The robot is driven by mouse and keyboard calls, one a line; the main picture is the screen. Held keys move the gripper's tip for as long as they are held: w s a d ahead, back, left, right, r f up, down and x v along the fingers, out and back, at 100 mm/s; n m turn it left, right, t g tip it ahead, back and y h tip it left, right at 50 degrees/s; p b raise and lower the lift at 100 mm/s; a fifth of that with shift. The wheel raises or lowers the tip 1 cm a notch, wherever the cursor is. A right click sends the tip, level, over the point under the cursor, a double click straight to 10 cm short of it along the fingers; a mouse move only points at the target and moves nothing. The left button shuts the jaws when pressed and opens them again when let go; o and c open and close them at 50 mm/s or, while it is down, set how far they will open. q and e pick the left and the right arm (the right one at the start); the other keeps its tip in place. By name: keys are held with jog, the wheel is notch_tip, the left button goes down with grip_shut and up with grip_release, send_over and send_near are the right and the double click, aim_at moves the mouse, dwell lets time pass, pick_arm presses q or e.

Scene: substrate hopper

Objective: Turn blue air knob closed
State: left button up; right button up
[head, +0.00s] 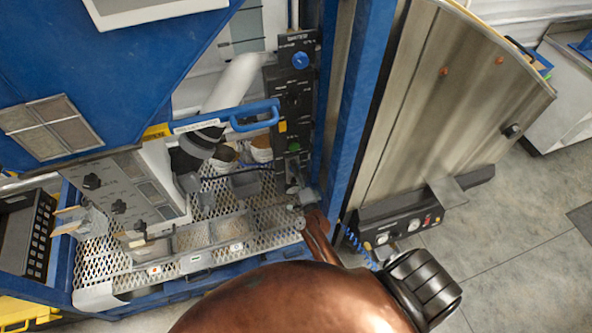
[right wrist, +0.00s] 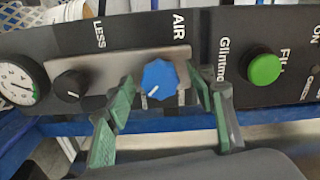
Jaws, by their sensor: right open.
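The blue air knob (right wrist: 158,78) sits on a grey plate under the word AIR in the right wrist view. Its white mark points to the lower left. My right gripper (right wrist: 162,92) is open, with one green-padded finger on each side of the knob in the picture. I cannot tell whether either pad touches it. In the head view my right gripper (head: 291,178) is small and dark at the lower end of the black control panel (head: 291,88). It seems to hide the air knob there. My left gripper is not in view.
A black knob (right wrist: 71,86) and a gauge (right wrist: 18,84) lie left of the air knob, and a green button (right wrist: 264,69) lies right. Another blue knob (head: 299,60) tops the panel. A blue handle (head: 255,117) and upright blue post (head: 357,90) stand close by.

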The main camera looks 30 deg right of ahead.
jog(key=v, duration=1.1)
jog(key=shift+s, duration=0.25)
jog(key=shift+a, duration=0.15)
jog(key=s+a+f+n+g+y+b, duration=0.15)
jog(key=s+f+n, duration=0.3)
jog(key=f, duration=0.65)
jog(key=s+a+f+n+g+y, duration=0.1)
jog(key=s+a+f+n+g, duration=0.3)
jog(key=f, duration=0.6)
jog(key=s+f+n+g+y, duration=0.2)
jog(key=s+f, duration=0.3)
jog(key=f, duration=0.6)
jog(key=s+d+f+n+g, duration=0.1)
jog(key=s+f+n+g, duration=0.2)
jog(key=s+f, duration=0.3)
jog(key=s+d+f+n+g+b, duration=0.1)
jog(key=s+f, duration=0.4)
jog(key=s, duration=1)
jog(key=s+d+f+n+g+b, duration=0.1)
jog(key=s+f+n+g, duration=0.4)
jog(key=s, duration=0.6)
jog(key=shift+d+f+n+h, duration=0.35)
jog(key=shift+d+f, duration=0.4)
jog(key=shift+f, duration=0.15)
